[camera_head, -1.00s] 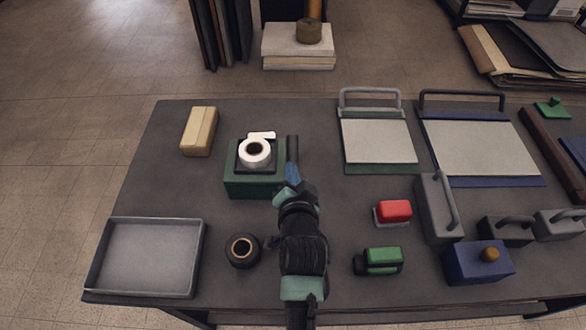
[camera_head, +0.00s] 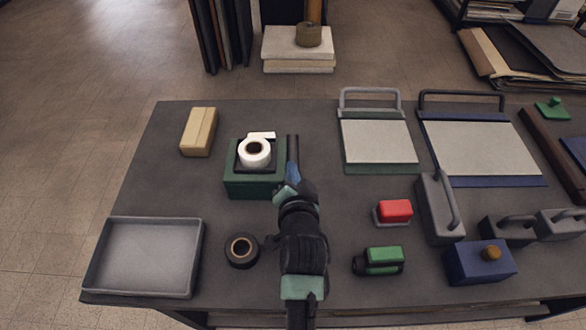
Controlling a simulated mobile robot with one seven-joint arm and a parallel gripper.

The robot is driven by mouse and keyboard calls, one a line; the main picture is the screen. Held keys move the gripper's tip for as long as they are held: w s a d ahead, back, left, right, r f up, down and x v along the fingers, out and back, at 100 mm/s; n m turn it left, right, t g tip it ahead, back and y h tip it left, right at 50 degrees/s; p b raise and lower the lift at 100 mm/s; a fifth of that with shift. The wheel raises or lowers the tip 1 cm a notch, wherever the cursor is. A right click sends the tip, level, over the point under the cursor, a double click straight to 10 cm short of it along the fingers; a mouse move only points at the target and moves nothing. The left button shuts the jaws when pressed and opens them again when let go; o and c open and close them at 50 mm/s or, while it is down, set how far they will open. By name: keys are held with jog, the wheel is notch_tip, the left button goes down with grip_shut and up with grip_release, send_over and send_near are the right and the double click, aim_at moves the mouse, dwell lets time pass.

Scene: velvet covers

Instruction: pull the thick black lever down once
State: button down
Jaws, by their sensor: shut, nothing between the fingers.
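A green box-shaped device (camera_head: 255,184) stands on the table, left of my arm, with a white roll (camera_head: 254,153) on its dark top. A black lever (camera_head: 293,146) stands out at the device's right side, pointing toward the far edge of the table. My gripper (camera_head: 292,172) is shut, with nothing held, right beside the device and at the near end of the lever. My arm hides the lever's lower part, and I cannot tell whether the fingers touch it.
A grey tray (camera_head: 146,258) and a black ring-shaped roll (camera_head: 241,251) lie to the left. A red-topped stamp (camera_head: 395,211), a green-topped piece (camera_head: 384,260) and a blue box (camera_head: 480,262) are to the right. A tan block (camera_head: 198,132) sits behind left.

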jog(key=shift+f+b, duration=0.6)
jog(key=shift+f, duration=0.75)
jog(key=shift+r, duration=0.15)
jog(key=shift+s+r+g+p, duration=0.15)
jog(key=shift+s+g+p, duration=0.2)
jog(key=shift+p, duration=0.65)
jog(key=shift+s+a+r, duration=0.1)
jog(key=shift+s, duration=0.15)
jog(key=shift+s+a+r+p, duration=0.1)
jog(key=shift+r+p, duration=0.45)
jog(key=shift+p, duration=0.15)
jog(key=r+p, duration=0.1)
jog(key=s+r+p, duration=0.1)
jog(key=r+p, duration=0.2)
jog(key=shift+s, duration=0.25)
jog(key=shift+w+r, duration=0.1)
jog(key=shift+r, duration=0.05)
